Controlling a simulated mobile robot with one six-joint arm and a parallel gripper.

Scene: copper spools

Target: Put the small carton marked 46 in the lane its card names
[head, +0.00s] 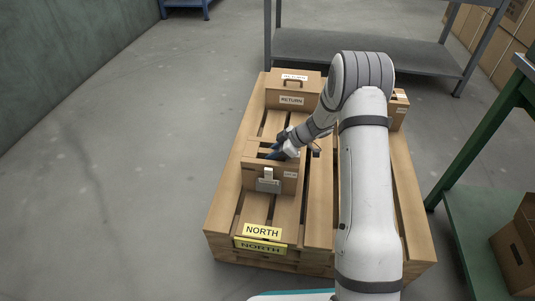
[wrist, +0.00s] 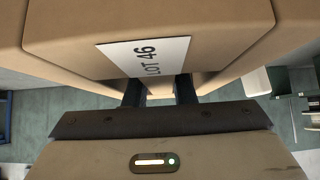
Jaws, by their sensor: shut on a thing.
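The small carton marked LOT 46 (wrist: 85,35) fills the top of the wrist view, its white label facing the camera. The dark fingers (wrist: 159,92) meet the carton in the wrist view. I cannot tell whether the carton touches the slats.
The wooden pallet (head: 224,213) carries a yellow NORTH card (head: 262,231) at its front left. A carton marked RETURN (head: 292,100) stands at the back, another carton (head: 398,110) at the back right. A grey shelf (head: 345,45) stands behind, a green rack (head: 470,205) right. Left floor is clear.

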